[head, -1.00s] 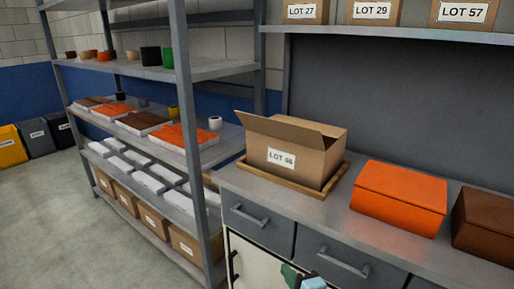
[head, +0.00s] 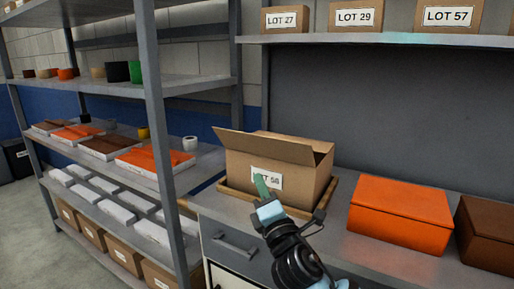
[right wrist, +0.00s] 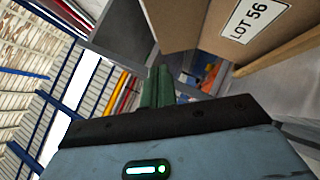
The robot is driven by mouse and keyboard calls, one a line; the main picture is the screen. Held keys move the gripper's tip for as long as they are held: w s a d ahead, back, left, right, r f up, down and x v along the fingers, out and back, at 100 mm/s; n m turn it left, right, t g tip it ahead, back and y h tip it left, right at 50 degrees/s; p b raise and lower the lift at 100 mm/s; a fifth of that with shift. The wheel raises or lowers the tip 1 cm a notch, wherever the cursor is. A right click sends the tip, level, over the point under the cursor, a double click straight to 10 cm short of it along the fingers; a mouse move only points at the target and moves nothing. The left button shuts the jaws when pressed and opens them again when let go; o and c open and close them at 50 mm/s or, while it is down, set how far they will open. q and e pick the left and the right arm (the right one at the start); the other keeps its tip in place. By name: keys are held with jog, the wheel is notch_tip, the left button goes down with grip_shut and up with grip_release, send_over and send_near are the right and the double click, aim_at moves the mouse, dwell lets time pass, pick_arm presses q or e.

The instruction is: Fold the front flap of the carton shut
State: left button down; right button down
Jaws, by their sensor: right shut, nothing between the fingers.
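The brown carton (head: 295,187) with a white LOT label stands on the counter in a shallow wooden tray (head: 318,214). Its front flap (head: 262,146) stands up, open, along the top edge of the labelled face. My right gripper (head: 262,187) is in front of that face, below the flap, its green fingers overlapping part of the label. The fingers are shut and empty. Whether they touch the carton cannot be told. In the right wrist view the fingers (right wrist: 157,88) are together, with the carton (right wrist: 217,33) at upper right. My left gripper is not in view.
An orange box (head: 400,215) and a dark brown box (head: 486,232) stand right of the carton. A shelf (head: 400,40) with LOT boxes is above. A grey rack (head: 160,130) with goods stands left, its post close to the counter.

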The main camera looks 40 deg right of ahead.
send_near(252, 136)
jog(key=w+a, duration=0.1)
jog(key=w, duration=0.3)
jog(key=shift+w+d+r+p, duration=0.3)
jog(key=shift+d+r+p, duration=0.15)
jog(key=shift+d+r, duration=0.15)
jog(key=shift+w+d+r+p, duration=0.3)
jog(key=shift+d+r+p, duration=0.15)
jog(key=shift+d, duration=0.25)
